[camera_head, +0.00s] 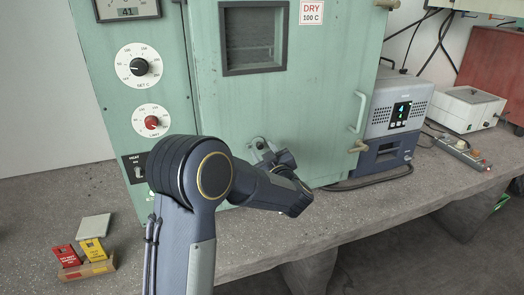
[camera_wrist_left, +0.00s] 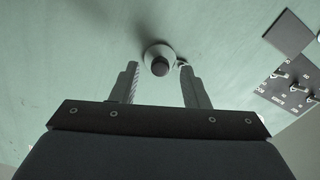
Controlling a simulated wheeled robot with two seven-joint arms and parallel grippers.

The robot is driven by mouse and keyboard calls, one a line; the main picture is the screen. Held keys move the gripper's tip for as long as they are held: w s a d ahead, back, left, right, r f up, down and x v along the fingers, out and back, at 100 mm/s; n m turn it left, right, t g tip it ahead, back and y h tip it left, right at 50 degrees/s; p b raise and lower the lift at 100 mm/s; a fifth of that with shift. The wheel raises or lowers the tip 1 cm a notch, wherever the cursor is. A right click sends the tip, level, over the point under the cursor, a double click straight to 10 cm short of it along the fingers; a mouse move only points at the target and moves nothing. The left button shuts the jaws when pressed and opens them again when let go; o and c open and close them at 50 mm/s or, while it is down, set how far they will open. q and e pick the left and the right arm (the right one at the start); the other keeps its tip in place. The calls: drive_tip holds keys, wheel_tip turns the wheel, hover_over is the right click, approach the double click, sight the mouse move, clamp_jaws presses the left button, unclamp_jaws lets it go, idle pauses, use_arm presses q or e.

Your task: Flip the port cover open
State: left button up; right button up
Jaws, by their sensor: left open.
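The port fitting (camera_head: 257,142) is a small pale round piece on the green oven front, low and left of the door handle. In the left wrist view it is a pale ring (camera_wrist_left: 150,51) with a dark round centre; I cannot tell how its cover stands. My left gripper (camera_head: 268,154) is at the oven front by the port, partly hidden by its own wrist. In the left wrist view its fingers (camera_wrist_left: 158,67) are apart, one on each side of the port, with nothing held. A small pale bit shows by the right fingertip. My right gripper is out of view.
The green oven (camera_head: 330,110) has a window, dials and a door handle (camera_head: 358,112). A grey instrument (camera_head: 392,110) stands right of it on the concrete bench (camera_head: 350,215). Red and yellow tags (camera_head: 93,250) stand at the left. The bench front is clear.

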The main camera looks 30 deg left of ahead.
use_arm(q)
drive_tip(key=v, duration=0.5)
drive_tip(key=shift+s+d+b, duration=0.25)
drive_tip(key=shift+d+b, duration=0.05)
